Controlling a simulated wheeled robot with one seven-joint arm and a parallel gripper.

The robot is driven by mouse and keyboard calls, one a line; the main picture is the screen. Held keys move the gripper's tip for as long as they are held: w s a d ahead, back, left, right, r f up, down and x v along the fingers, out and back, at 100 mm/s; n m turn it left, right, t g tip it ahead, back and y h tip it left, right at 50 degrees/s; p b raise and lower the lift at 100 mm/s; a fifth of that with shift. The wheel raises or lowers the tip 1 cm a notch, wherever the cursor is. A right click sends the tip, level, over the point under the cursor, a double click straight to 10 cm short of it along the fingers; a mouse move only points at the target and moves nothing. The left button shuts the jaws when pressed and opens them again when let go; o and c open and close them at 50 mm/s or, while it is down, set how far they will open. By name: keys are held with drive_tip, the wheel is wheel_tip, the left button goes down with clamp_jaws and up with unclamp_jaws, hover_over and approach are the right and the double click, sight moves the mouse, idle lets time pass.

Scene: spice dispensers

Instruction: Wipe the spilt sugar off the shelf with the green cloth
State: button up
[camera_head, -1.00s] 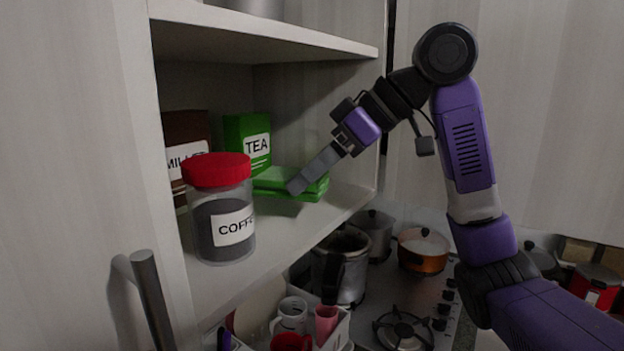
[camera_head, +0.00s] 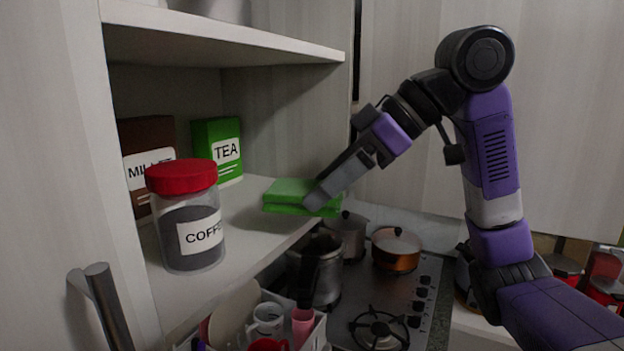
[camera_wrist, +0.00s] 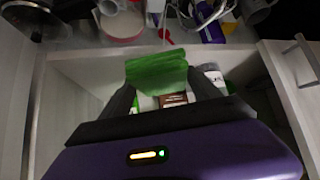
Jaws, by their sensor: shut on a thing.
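The green cloth (camera_head: 288,192), folded thick, is at the right end of the shelf (camera_head: 245,218), over its front edge. My gripper (camera_head: 316,199) is shut on the cloth's right part, reaching in from the right. In the wrist view the cloth (camera_wrist: 156,72) shows between my two dark fingers (camera_wrist: 160,92). I cannot tell whether the cloth's underside touches the shelf. I can make out no spilt sugar on the visible board; the part under and behind the cloth is hidden.
A red-lidded coffee jar (camera_head: 190,222) stands at the shelf's front left. A green tea box (camera_head: 217,150) and a brown millet box (camera_head: 147,165) stand behind it. An upper shelf (camera_head: 220,40) hangs above. Pots and a hob (camera_head: 385,300) lie below right.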

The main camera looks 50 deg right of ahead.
drive_tip(key=s+d, duration=0.2)
drive_tip(key=s, duration=0.9)
drive_tip(key=shift+s+d, duration=0.15)
drive_tip(key=shift+s, duration=0.2)
drive_tip(key=shift+s, duration=0.1)
idle(0.5)
